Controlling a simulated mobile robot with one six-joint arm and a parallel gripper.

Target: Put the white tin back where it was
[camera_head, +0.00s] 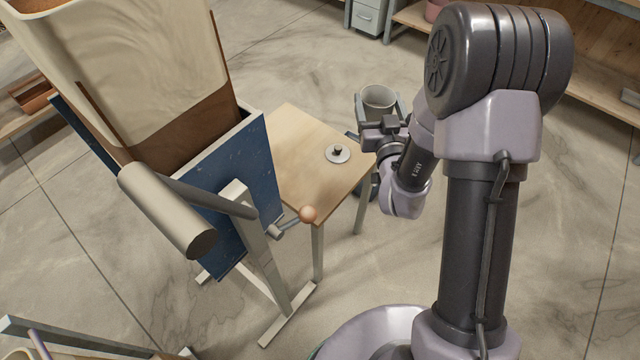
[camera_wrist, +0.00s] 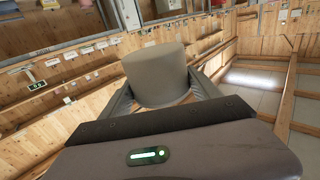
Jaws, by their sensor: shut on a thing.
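The white tin (camera_head: 378,97) is a pale, open-topped cylinder, upright or nearly so, in the head view. My gripper (camera_head: 379,106) is shut on it, with one finger on each side. In the wrist view the tin (camera_wrist: 155,72) shows as a plain greyish cylinder between the two fingers of my gripper (camera_wrist: 162,88). The tin appears near the far right edge of the wooden table (camera_head: 300,150), and I see no contact between them. Its underside is hidden by my gripper and wrist.
A round metal lid with a dark knob (camera_head: 337,153) lies on the table. Wooden shelves (camera_head: 590,85) line the back right. Open floor lies behind the table.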

